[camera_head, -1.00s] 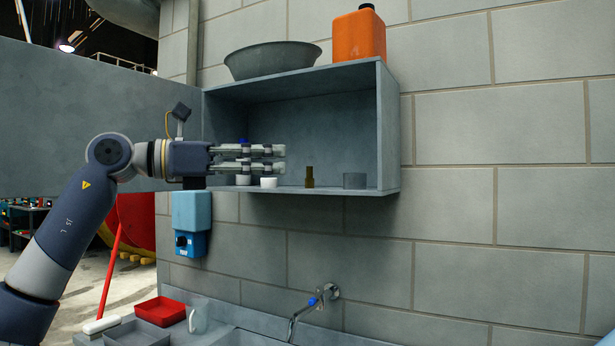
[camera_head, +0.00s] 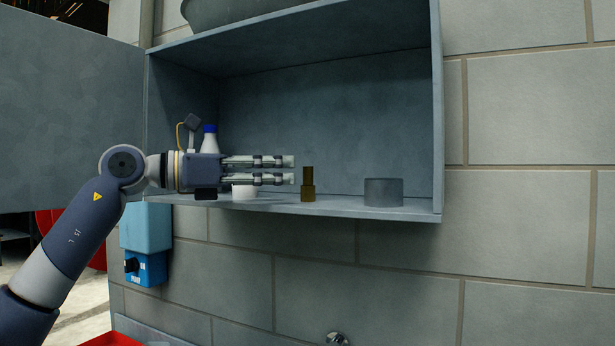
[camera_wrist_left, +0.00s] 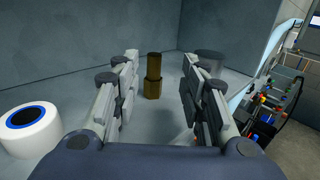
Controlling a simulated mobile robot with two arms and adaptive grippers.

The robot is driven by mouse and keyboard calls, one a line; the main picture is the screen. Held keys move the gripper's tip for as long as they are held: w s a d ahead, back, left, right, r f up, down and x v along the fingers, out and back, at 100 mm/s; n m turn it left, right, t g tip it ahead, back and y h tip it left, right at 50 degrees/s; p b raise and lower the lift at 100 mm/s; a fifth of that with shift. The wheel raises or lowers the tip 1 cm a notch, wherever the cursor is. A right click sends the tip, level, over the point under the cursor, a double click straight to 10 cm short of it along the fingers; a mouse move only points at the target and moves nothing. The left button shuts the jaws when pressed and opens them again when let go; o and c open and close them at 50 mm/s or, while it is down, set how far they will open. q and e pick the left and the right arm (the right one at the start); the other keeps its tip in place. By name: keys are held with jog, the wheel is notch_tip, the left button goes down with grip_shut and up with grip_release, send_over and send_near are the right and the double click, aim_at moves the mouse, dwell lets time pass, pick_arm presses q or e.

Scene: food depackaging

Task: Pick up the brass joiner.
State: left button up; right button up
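The brass joiner (camera_head: 308,185) stands upright on the floor of the open wall cabinet (camera_head: 300,201), a stepped brown-gold cylinder with a narrower top. In the left wrist view the joiner (camera_wrist_left: 153,76) appears ahead, between the lines of the two fingers. My left gripper (camera_head: 293,169) reaches in from the left, level with the joiner. Its fingertips stop just short of the joiner in the head view. In the left wrist view the fingers (camera_wrist_left: 160,70) are apart with nothing between them. My right gripper is not in view.
A grey cylinder (camera_head: 383,192) stands right of the joiner. A white roll (camera_wrist_left: 30,130) with a blue ring is at lower left in the wrist view. A blue-capped white bottle (camera_head: 209,139) stands behind my gripper. The cabinet's right wall (camera_head: 437,110) bounds the space.

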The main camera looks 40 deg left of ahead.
aim_at(308, 171)
pick_arm(q)
jog(key=shift+w+d+r, duration=0.15)
jog(key=shift+w+d, duration=0.2)
jog(key=shift+w, duration=0.15)
jog(key=shift+w+d, duration=0.1)
jog(key=shift+w, duration=0.15)
jog(key=shift+w+p, duration=0.2)
jog(key=shift+p, duration=0.2)
jog(key=p+x, duration=0.2)
jog(key=x, duration=0.1)
jog(key=p+x, duration=0.1)
jog(key=p, duration=0.1)
jog(key=shift+w+a, duration=0.3)
jog(key=shift+w, duration=0.05)
jog(key=shift+w+d, duration=0.1)
jog(key=shift+w, duration=0.1)
jog(key=shift+f, duration=0.2)
grip_shut()
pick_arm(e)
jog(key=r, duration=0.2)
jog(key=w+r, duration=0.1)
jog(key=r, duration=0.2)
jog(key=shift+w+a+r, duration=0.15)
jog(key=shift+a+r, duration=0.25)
